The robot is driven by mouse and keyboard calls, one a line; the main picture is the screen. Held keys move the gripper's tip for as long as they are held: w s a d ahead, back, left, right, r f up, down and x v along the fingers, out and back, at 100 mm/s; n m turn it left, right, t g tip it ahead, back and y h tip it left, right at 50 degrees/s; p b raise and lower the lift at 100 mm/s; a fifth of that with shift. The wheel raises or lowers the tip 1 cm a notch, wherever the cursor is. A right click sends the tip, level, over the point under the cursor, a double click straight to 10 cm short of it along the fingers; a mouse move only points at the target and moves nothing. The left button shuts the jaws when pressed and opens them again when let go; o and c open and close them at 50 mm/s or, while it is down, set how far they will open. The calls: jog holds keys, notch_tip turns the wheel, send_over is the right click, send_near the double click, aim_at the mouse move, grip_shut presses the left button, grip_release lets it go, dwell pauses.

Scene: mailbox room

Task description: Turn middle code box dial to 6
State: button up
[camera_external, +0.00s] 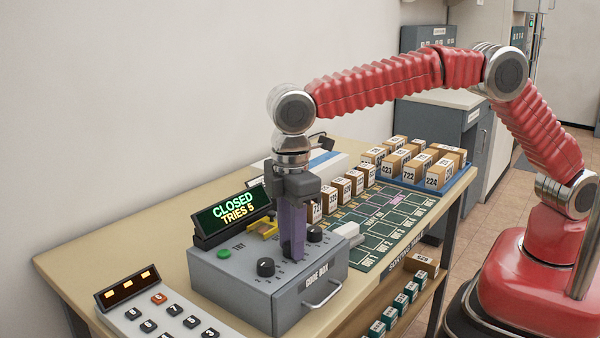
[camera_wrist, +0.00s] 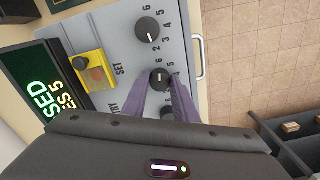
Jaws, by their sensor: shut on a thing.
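The grey code box (camera_external: 290,297) sits on the table, and its display (camera_external: 233,211) reads "CLOSED TRIES 5". My gripper (camera_external: 293,252) points down onto the box top and hides the middle dial in the external view. In the wrist view, its purple fingers (camera_wrist: 160,86) are shut on the black middle dial (camera_wrist: 160,75), one on each side. The dial's pale mark runs roughly up and down the picture; a 6 shows just above it, but I cannot tell the exact setting. One outer dial (camera_wrist: 149,30) is clear; the other (camera_wrist: 167,113) is partly hidden between the fingers.
A green button (camera_external: 224,254) and a yellow-framed switch (camera_wrist: 92,70) marked SET are on the box top. A keypad (camera_external: 160,310) stands at front left. Numbered parcels (camera_external: 438,173) and a green sorting mat (camera_external: 372,262) lie to the right.

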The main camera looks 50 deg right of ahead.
jog(key=shift+m, duration=0.5)
jog(key=o, duration=1.1)
jog(key=shift+c, duration=0.2)
jog(key=shift+r, duration=0.15)
notch_tip(320, 180, up, 13)
jog(key=shift+r, duration=0.2)
